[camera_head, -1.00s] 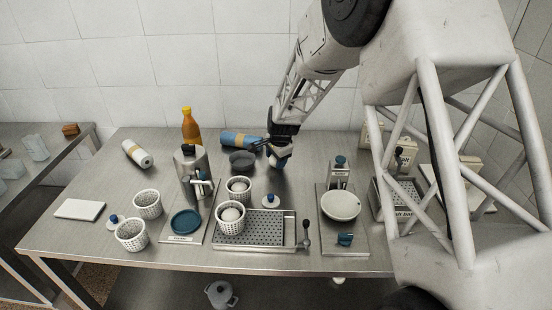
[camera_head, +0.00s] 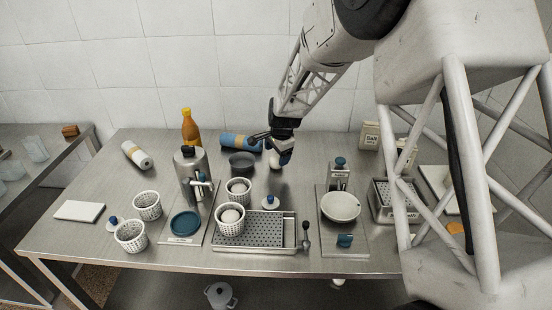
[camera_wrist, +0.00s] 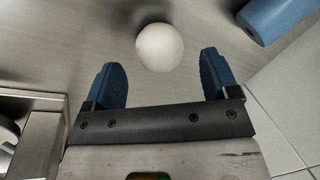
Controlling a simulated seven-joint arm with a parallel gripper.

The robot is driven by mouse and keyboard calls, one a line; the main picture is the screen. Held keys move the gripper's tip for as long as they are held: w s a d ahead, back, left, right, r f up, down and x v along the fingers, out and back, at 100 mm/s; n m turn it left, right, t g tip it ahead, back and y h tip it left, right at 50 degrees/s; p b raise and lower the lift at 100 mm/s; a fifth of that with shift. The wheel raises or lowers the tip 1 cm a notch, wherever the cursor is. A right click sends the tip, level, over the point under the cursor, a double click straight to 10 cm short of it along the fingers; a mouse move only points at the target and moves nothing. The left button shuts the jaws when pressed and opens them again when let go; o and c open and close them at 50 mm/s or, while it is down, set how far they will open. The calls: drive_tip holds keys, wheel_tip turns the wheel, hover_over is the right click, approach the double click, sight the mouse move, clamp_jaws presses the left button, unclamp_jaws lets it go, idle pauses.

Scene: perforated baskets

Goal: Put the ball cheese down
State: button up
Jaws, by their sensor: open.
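The white ball cheese (camera_wrist: 160,47) lies on the metal table (camera_wrist: 62,48), just beyond the fingertips in the wrist view. My gripper (camera_wrist: 159,62) has its two blue fingers spread wide, with a gap on each side of the ball. In the head view my gripper (camera_head: 282,157) is low over the back middle of the table, right of a dark grey bowl (camera_head: 241,162). The ball is partly hidden by the fingers there.
A blue roll (camera_head: 236,141) lies behind the bowl and shows at upper right in the wrist view. A perforated tray (camera_head: 254,244) and a scale with a white dish (camera_head: 340,207) stand in front. Two more baskets (camera_head: 147,206) (camera_head: 130,237) are at left. Some bare table surrounds the ball.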

drive_tip(key=v, duration=0.8)
drive_tip(key=shift+r, duration=0.3)
drive_tip(key=shift+s+d, duration=0.1)
drive_tip(key=shift+s, duration=0.05)
idle(0.3)
drive_tip(key=s+d+r+n, duration=0.3)
drive_tip(key=s+d+r, duration=0.3)
drive_tip(key=s, duration=0.5)
drive_tip(key=s+d+r+n, duration=0.2)
drive_tip(key=s+d+r, duration=0.45)
drive_tip(key=s, duration=0.45)
drive_tip(key=s+d+n+h, duration=0.1)
drive_tip(key=s+d+n, duration=0.1)
drive_tip(key=s, duration=1)
drive_tip(key=s+d+n, duration=0.3)
drive_tip(key=s+d, duration=0.2)
drive_tip(key=s, duration=0.7)
drive_tip(key=shift+s+d+f+t+h, duration=0.3)
drive_tip(key=shift+s+d+f+h, duration=0.05)
drive_tip(key=shift+h, duration=0.05)
